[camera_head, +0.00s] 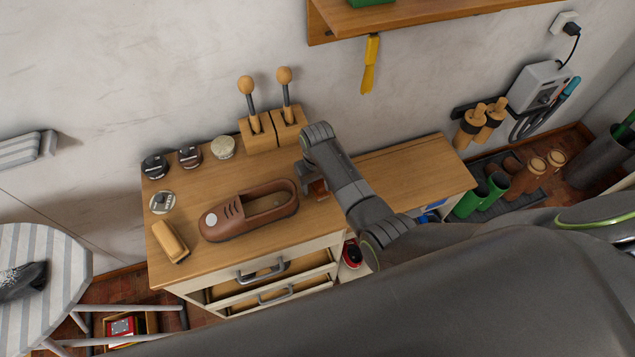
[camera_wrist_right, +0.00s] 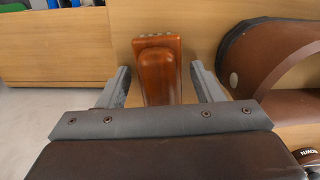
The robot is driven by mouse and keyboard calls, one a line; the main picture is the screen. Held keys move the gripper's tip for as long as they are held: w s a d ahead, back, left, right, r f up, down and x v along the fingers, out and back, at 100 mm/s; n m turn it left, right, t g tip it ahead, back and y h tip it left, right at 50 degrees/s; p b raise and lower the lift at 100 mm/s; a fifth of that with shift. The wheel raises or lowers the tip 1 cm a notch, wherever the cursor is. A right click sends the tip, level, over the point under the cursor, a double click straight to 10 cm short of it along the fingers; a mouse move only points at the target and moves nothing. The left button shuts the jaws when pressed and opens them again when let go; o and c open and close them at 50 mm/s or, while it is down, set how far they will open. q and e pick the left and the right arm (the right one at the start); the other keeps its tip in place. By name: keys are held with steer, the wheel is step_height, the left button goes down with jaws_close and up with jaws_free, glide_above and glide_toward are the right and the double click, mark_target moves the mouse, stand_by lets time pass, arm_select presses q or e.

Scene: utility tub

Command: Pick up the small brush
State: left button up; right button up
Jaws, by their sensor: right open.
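A small reddish-brown wooden brush (camera_wrist_right: 157,68) lies on the wooden top of the drawer cabinet. In the right wrist view it sits between the two fingers of my open right gripper (camera_wrist_right: 161,82), with a gap on each side. In the head view my right gripper (camera_head: 314,186) is low over the cabinet top, right of the brown shoe, and hides most of the brush. My left gripper is not in view.
The brown shoe (camera_head: 249,211) is close to the left of my right gripper. A larger wooden-backed brush (camera_head: 170,242), several tins (camera_head: 190,156) and two knobbed handles in wooden blocks (camera_head: 258,133) stand on the cabinet (camera_head: 420,165). Its right side is clear.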

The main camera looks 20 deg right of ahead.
steer(key=c, duration=1)
step_height(320, 180, up, 10)
steer(key=shift+r+b, duration=0.1)
steer(key=shift+b, duration=0.35)
steer(key=o, duration=0.4)
steer(key=shift+c, duration=1.3)
